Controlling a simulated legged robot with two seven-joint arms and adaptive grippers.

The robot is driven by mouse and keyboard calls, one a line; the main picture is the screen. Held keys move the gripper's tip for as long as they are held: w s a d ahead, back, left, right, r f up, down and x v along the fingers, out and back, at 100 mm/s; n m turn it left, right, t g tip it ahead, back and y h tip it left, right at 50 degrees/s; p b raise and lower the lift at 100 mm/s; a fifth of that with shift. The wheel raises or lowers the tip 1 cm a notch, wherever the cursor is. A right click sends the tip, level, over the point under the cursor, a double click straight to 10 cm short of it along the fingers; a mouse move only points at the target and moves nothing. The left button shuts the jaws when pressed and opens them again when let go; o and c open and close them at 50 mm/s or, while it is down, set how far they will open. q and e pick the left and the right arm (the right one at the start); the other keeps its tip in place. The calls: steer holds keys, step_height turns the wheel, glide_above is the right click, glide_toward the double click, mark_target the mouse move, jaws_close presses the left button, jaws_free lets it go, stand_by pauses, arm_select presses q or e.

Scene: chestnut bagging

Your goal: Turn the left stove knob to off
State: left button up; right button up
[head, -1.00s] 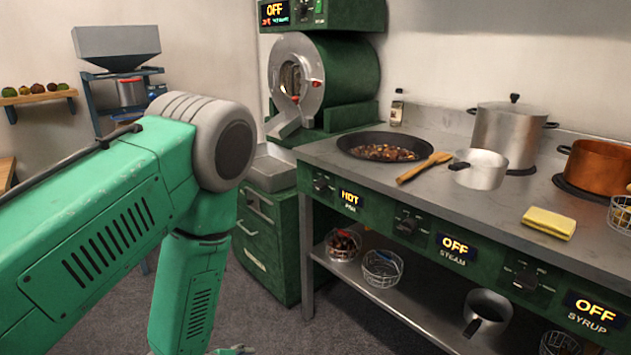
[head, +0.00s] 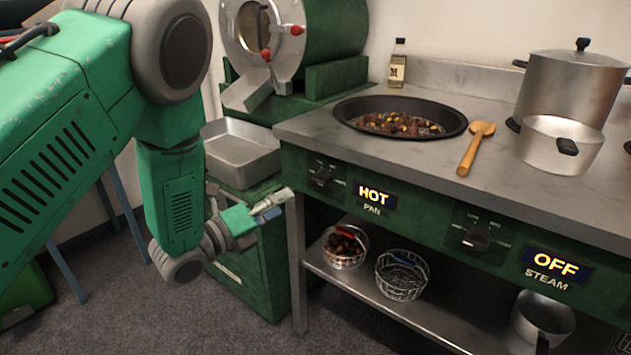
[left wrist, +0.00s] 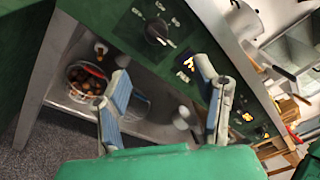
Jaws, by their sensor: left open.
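The left stove knob (head: 322,177) is a dark dial on the green front panel, below the pan. The lit display beside it reads HOT (head: 374,196), with PAN written under it. My left gripper (head: 268,208) is to the left of the knob and a little lower, apart from it. In the left wrist view my left gripper (left wrist: 165,88) is open and empty, its two blue-grey fingers spread. The same knob (left wrist: 157,30) shows there beyond the fingertips, near the top. My right gripper is in neither current view.
A dark pan (head: 400,117) of chestnuts sits on the stove top, with a wooden spoon (head: 475,148) to its right. The steam knob (head: 477,237) is farther right, beside a display reading OFF. Wire baskets (head: 402,275) stand on the shelf below.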

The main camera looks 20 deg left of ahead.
mark_target(317, 180)
arm_select(q)
steer(key=b+x, duration=0.1)
steer(key=x, duration=0.3)
steer(key=b+x, duration=0.1)
steer(key=x, duration=0.7)
steer(key=shift+w+a+f+b, duration=0.15)
steer(key=shift+w+a+b, duration=0.05)
steer(key=shift+a+b, duration=0.2)
steer(key=shift+w+d, duration=0.15)
steer(key=shift+d, duration=0.15)
steer(key=shift+a, duration=0.3)
steer(key=shift+c, duration=0.8)
steer(key=shift+a, duration=0.15)
steer(key=c, duration=1)
